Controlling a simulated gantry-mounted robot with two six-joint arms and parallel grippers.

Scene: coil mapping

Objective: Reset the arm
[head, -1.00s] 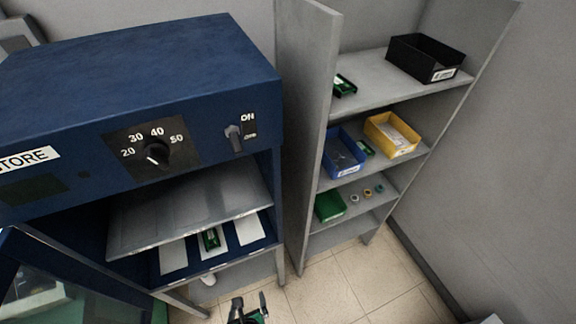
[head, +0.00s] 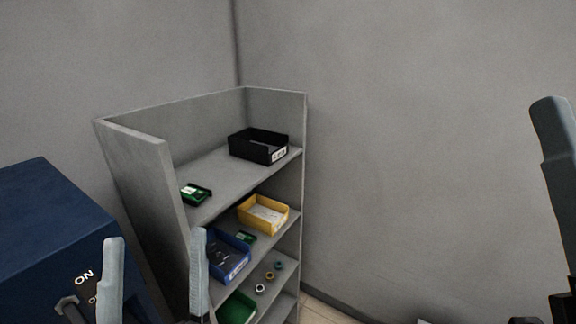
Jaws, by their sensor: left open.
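My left gripper (head: 155,256) is at the bottom left of the head view, its two grey fingers upright and well apart. It is open, with nothing between the fingers. The fingers stand in front of the blue cabinet and the shelf's left side. At the right edge of the head view, a grey finger of my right gripper (head: 555,155) shows. The rest of that gripper is cut off by the frame, so its opening cannot be told.
The blue cabinet (head: 45,225) with its ON switch is at the left. A grey shelf unit (head: 150,190) holds a black bin (head: 259,146), a yellow bin (head: 263,215), a blue bin (head: 228,258), a green bin (head: 237,309) and small coils (head: 270,276). Bare wall fills the right.

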